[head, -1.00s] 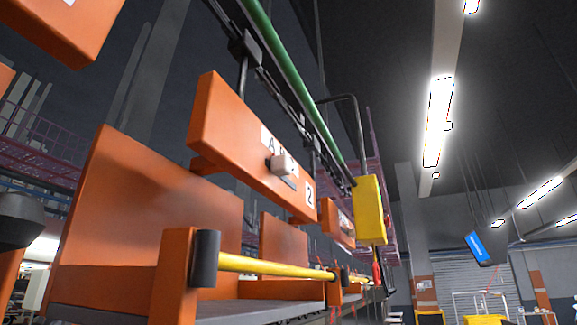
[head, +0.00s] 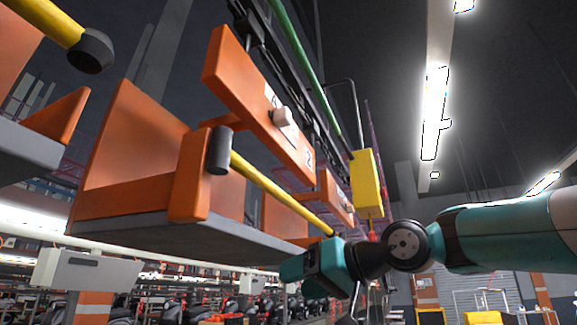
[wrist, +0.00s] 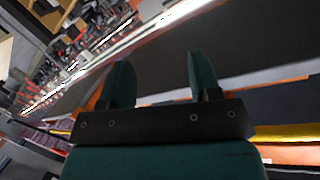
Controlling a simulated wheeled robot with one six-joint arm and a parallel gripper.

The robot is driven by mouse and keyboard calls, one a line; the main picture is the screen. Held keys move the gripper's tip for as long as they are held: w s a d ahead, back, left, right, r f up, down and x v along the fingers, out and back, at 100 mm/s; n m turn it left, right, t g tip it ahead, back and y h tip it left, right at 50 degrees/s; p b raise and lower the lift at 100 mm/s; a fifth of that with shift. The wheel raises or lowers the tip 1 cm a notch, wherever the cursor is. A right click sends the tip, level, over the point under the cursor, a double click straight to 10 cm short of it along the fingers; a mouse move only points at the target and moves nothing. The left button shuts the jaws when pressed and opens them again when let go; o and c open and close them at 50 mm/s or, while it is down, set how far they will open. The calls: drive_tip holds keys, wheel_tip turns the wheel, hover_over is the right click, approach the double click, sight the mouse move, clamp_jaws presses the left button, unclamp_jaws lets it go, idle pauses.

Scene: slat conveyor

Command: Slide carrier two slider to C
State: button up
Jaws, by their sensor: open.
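Carrier two (head: 258,105) has an orange bar marked with a "2" at its right end, hanging below the rail in the head view. A pale slider knob (head: 283,117) sits near the bar's middle, beside a white label with an "A" partly hidden behind it. Letters B and C cannot be read. My gripper shows in the wrist view (wrist: 161,75), its two dark green fingers spread apart with nothing between them. In the head view it is low at the right, below and right of the slider, well apart from it. The slider is not clearly visible in the wrist view.
Below the bar hangs an orange and grey tray (head: 165,226) with a yellow rail (head: 280,193) and black end cap. Another carrier's yellow bar and black cap (head: 90,50) are at top left. A yellow box (head: 367,185) hangs at the right. Open space lies right of the bar.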

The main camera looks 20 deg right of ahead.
drive_tip(key=d+r+t, duration=0.3)
drive_tip(key=d+r, duration=0.1)
drive_tip(key=r, duration=0.1)
drive_tip(key=n+y, duration=0.7)
approach(290, 118)
drive_tip(key=v, duration=0.7)
drive_tip(key=p+x, duration=1.3)
drive_tip(key=x, duration=0.3)
drive_tip(key=shift+w+a+r, duration=0.2)
drive_tip(key=shift+w+r, duration=0.05)
drive_tip(key=shift+r, duration=0.05)
drive_tip(key=shift+w+a, duration=0.25)
clamp_jaws()
